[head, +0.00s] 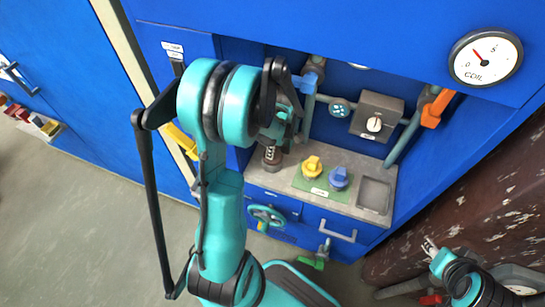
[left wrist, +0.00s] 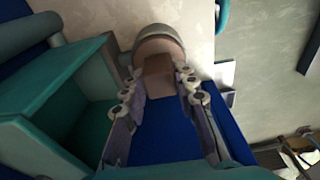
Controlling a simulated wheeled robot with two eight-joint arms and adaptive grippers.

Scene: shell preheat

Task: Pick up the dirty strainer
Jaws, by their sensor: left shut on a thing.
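My left gripper (left wrist: 157,80) is shut on a brownish, round-ended piece (left wrist: 160,46), which I take to be the dirty strainer. In the left wrist view its tan block sits between the two fingers, with a grey rim beyond. In the head view my left gripper (head: 280,128) is above the left part of the grey counter (head: 285,181), mostly hidden by my teal wrist. A dark, brownish cylinder shows below it there; I cannot tell whether it touches the counter. My right gripper (head: 431,247) is at the lower right, small and apart from the counter; its opening is unclear.
A yellow knobbed part (head: 312,166) and a blue one (head: 338,178) stand on a green mat (head: 318,191). A grey shallow tray (head: 374,194) is at the counter's right. Pipes, a switch box (head: 377,116) and an orange valve handle (head: 436,109) line the recess.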

